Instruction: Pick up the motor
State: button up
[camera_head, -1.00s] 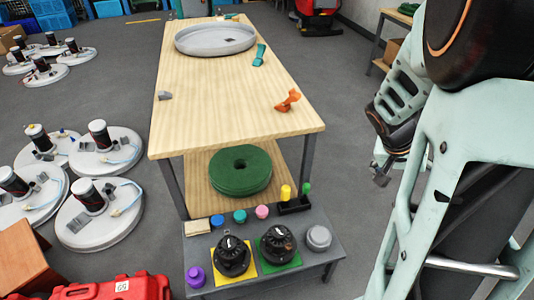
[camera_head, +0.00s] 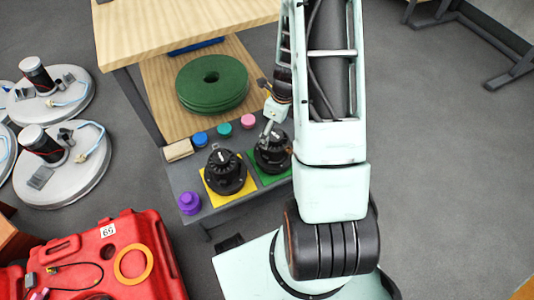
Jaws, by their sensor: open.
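Two black round motors stand on the low grey bench. One motor (camera_head: 226,174) sits on a yellow square, and the other motor (camera_head: 274,158) sits on a green square to its right. My gripper (camera_head: 266,132) is open, pointing down at the upper left edge of the motor on the green square. It overlaps that motor in the picture; I cannot tell whether it touches. My arm hides the right side of the bench and part of the green square.
The grey bench (camera_head: 185,178) also holds a purple knob (camera_head: 189,202), small coloured caps and a beige block. Stacked green pads (camera_head: 212,82) lie on the wooden table's lower shelf. A red case (camera_head: 120,255) stands at lower left. Round white tanks lie left; floor at right is clear.

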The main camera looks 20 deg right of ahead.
aim_at(274, 135)
notch_tip(274, 135, down, 5)
jog(key=shift+w+a+r+b, duration=0.1)
jog(key=shift+w+b, duration=0.05)
jog(key=shift+b, duration=0.5)
jog(key=shift+w+f+b, duration=0.1)
jog(key=shift+f+b, duration=1.1)
jog(key=shift+f, duration=1.55)
jog(key=shift+r, duration=0.1)
jog(key=shift+c, duration=0.5)
jog(key=c, duration=2)
jog(key=shift+c, duration=0.6)
jog(key=shift+r, duration=0.15)
